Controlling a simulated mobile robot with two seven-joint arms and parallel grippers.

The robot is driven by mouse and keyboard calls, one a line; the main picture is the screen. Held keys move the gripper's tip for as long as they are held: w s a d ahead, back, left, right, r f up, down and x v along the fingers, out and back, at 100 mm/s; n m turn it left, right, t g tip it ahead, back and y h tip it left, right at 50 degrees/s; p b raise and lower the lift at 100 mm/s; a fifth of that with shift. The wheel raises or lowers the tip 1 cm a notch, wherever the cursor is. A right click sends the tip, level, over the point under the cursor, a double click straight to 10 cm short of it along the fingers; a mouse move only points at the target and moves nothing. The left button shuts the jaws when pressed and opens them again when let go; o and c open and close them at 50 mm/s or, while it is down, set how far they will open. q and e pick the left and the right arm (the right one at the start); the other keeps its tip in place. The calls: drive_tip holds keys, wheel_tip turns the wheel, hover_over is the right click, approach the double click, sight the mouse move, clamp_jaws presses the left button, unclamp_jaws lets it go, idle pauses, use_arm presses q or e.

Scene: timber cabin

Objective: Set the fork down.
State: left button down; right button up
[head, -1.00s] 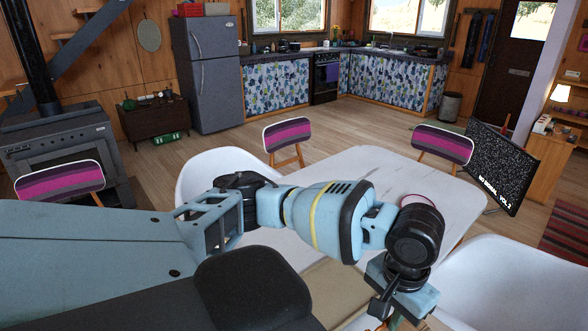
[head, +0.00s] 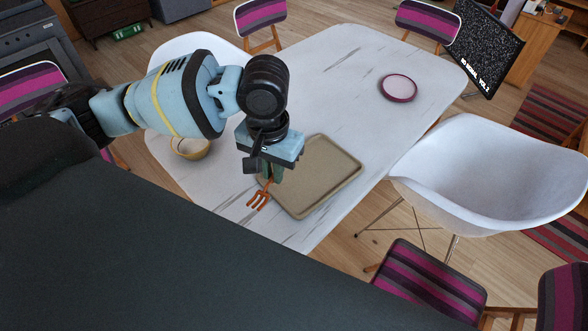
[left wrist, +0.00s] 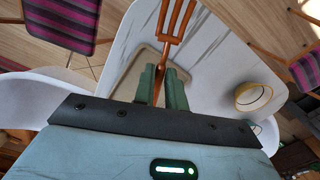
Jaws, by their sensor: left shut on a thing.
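An orange fork (head: 259,198) is held in my left gripper (head: 270,174), its tines sticking out beyond the green fingers. In the left wrist view the fork (left wrist: 172,30) passes between the two fingertips of the left gripper (left wrist: 163,75), which are shut on it. In the head view the gripper and fork appear over the left edge of a tan tray (head: 330,178) on the white table (head: 335,75). The height of the fork above the table is hard to tell. My right gripper is not in view.
A yellowish bowl (head: 190,148) stands on the table left of the tray, partly behind my arm. A plate with a dark pink rim (head: 398,87) lies at the far right. White and striped chairs surround the table. The table's middle is clear.

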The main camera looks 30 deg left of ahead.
use_arm(q)
drive_tip(key=shift+a, duration=0.1)
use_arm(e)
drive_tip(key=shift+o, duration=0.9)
use_arm(q)
drive_tip(key=shift+s+a+f+m, duration=0.1)
drive_tip(key=shift+a+f+m, duration=0.1)
drive_tip(key=shift+f+m, duration=0.35)
drive_tip(key=s+a+f+m+b, duration=0.1)
drive_tip(key=a+f+m, duration=0.1)
drive_tip(key=f+m, duration=0.2)
drive_tip(key=s+a+f+m+b, duration=0.1)
drive_tip(key=a+f+m+b, duration=0.1)
drive_tip(key=f+m, duration=0.3)
drive_tip(key=s+a+f+m+b, duration=0.1)
drive_tip(key=a+f+m, duration=0.3)
drive_tip(key=m, duration=0.7)
drive_tip(key=shift+a+f+m+b, duration=0.25)
drive_tip(key=shift+f+m+b, duration=0.1)
drive_tip(key=shift+b, duration=0.4)
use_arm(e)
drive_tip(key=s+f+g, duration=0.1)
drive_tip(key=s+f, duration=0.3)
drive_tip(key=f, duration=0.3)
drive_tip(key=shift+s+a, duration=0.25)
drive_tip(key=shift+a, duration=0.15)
